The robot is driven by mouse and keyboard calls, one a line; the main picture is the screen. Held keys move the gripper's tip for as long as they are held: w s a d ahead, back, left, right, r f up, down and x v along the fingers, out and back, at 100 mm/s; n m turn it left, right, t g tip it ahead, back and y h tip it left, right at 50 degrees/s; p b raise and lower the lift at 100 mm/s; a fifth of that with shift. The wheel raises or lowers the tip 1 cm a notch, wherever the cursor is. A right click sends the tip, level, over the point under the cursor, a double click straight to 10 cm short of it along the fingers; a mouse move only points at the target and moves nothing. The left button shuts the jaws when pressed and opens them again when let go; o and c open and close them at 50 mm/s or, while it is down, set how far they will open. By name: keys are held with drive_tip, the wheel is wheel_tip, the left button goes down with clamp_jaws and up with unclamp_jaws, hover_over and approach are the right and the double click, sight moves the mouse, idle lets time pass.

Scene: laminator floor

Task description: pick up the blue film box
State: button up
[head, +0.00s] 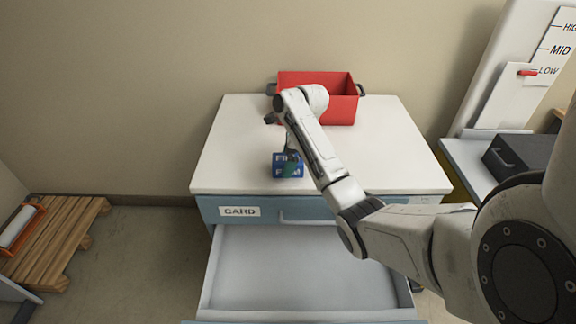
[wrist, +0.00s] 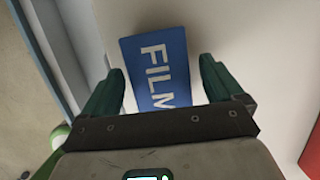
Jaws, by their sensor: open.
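The blue film box (head: 280,168) sits on the white top of the cabinet (head: 240,150), near its front edge. In the wrist view the blue film box (wrist: 155,62) shows its printed "FILM" face between my two green fingers. My gripper (head: 290,160) is over the box, and in the wrist view my gripper (wrist: 163,80) is open with a finger on each side of it. A gap shows beside the fingers, and the lower part of the box is hidden behind the gripper body.
A red bin (head: 340,108) with dark handles stands at the back of the cabinet top. The drawer (head: 300,270) labelled "CARD" below is open and looks empty. A wooden pallet (head: 50,240) lies at left. A dark case (head: 520,155) sits at right.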

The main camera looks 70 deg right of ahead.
drive_tip(key=shift+x, duration=0.95)
drive_tip(key=shift+f, duration=0.1)
drive_tip(key=c, duration=1.2)
drive_tip(key=shift+c, duration=0.2)
